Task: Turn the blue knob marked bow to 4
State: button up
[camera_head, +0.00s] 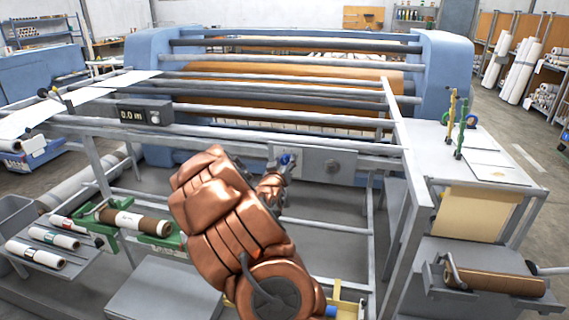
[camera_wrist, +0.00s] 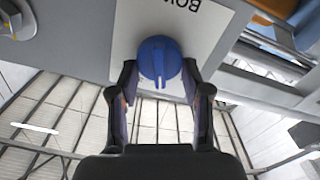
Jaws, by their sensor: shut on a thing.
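The blue knob (camera_wrist: 159,58) sits on a pale plate (camera_wrist: 205,35) with the black letters "BOW" partly visible, upside down in the wrist view. No number scale can be read there. My gripper (camera_wrist: 159,80) has one finger on each side of the knob and is shut on it. The knob's raised ridge runs roughly up and down in the wrist view. In the head view the blue knob (camera_head: 286,159) shows small on the grey panel of the press, with my gripper (camera_head: 284,170) at it and my copper-coloured arm in front.
A second, grey knob (camera_head: 332,167) is on the same panel to the right. A display box reading 0.0 m (camera_head: 146,114) is on the rail to the left. Rolls on a green holder (camera_head: 150,236) lie lower left. A side table (camera_head: 478,160) stands right.

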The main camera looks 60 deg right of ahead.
jog(key=shift+f+b, duration=0.15)
jog(key=shift+b, duration=0.3)
jog(key=m+b, duration=0.2)
jog(key=b, duration=0.2)
jog(key=shift+s+f+m+b, duration=0.1)
jog(key=shift+f+m+b, duration=0.05)
jog(key=shift+m+b, duration=0.15)
jog(key=m+b, duration=0.4)
jog(key=b, duration=0.2)
jog(key=shift+s+d, duration=0.1)
jog(key=shift+s, duration=0.05)
jog(key=shift+s+d+m+b, duration=0.1)
jog(key=shift+s+m+b, duration=0.05)
jog(key=shift+m+b, duration=2.1)
jog(key=shift+s+d+m+b, duration=0.1)
jog(key=shift+s+m+b, duration=0.05)
jog(key=shift+m+b, duration=2.1)
jog(key=shift+m, duration=0.3)
jog(key=o, duration=1.2)
